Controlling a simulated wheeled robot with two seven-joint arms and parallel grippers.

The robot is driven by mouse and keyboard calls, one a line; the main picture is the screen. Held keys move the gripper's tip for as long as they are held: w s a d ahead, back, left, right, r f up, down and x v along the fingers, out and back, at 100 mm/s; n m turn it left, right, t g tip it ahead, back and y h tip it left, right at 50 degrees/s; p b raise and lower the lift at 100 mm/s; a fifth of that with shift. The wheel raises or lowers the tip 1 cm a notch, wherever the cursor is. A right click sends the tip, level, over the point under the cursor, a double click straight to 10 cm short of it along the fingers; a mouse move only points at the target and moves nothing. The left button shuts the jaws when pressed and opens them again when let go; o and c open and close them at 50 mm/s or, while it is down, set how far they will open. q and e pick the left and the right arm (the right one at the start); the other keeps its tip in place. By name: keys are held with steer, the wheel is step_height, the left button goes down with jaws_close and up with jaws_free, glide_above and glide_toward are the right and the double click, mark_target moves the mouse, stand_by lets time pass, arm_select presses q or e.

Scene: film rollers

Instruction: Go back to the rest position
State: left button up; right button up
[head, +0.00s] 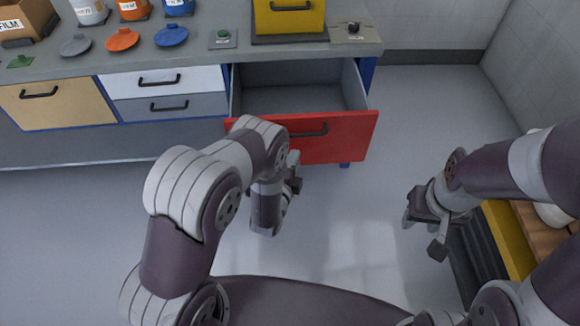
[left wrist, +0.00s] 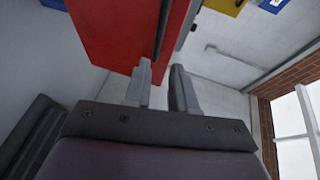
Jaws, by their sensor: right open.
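My left gripper (head: 292,186) is in front of and below the open red drawer (head: 345,150). In the left wrist view its two fingers (left wrist: 163,88) stand apart with nothing between them. The drawer front (left wrist: 112,35) and its dark handle (left wrist: 163,28) lie just beyond the fingertips there; no hold on the handle shows. My right gripper (head: 424,226) is open and empty at the right, over the floor beside a dark and yellow unit. The drawer is pulled out and its visible inside is empty.
The grey counter (head: 200,55) carries a yellow box (head: 288,18), coloured lids (head: 171,36), labelled containers and a cardboard box (head: 25,20). A yellow-edged unit (head: 508,240) stands close by my right arm. The floor (head: 345,225) between the grippers is clear.

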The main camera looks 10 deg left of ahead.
arm_select(q)
steer(key=shift+w+f, duration=0.15)
stand_by(0.3)
steer(key=s+a+f+n+g+y, duration=0.1)
steer(key=s+f+n+g, duration=0.6)
steer(key=s+f+g, duration=0.1)
steer(key=s+a+r+n+g+p, duration=0.25)
steer(key=s+r+n, duration=0.2)
steer(key=r, duration=0.35)
steer(key=s+a+r+n+g+y+p, duration=0.1)
steer(key=s+r+n+g, duration=0.2)
steer(key=s+r, duration=0.35)
steer(key=s+a+r+n+g+p, duration=0.2)
steer(key=s+r+n+g, duration=0.1)
steer(key=r, duration=0.7)
step_height(320, 180, up, 8)
steer(key=w+a+t, duration=0.1)
steer(key=t, duration=0.1)
steer(key=shift+w+a+f+n+p, duration=0.25)
steer(key=shift+a+n+p, duration=0.1)
steer(key=shift+n, duration=0.1)
